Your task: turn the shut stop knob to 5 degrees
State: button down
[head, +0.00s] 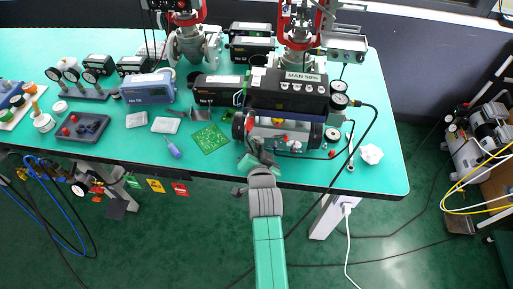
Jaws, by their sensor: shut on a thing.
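The valve positioner (290,98) is a black unit with a "MAN 50%" label on top, near the right end of the green bench. My gripper (254,147) reaches up from the bottom of the head view to the left part of this bay. Its jaws are shut on a small part there, which I take to be the shut stop knob. The knob itself is hidden by the fingers and wrist, so its angle and any scale cannot be read.
A green circuit board (209,138) and a blue-handled screwdriver (174,149) lie left of my gripper. A wrench (351,152) and crumpled white paper (371,154) lie to the right. Black hoses and gauges (339,101) crowd the positioner's right side. The bench's front edge runs beneath my wrist.

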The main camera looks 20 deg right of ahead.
dwell(0.4)
jog(key=c, duration=1.3)
grip_release()
jog(key=shift+s+a+r, duration=0.1)
jog(key=shift+s+r, duration=0.05)
jog(key=shift+s, duration=0.05)
jog(key=p+v, duration=0.3)
jog(key=v, duration=0.4)
jog(key=shift+s, duration=0.15)
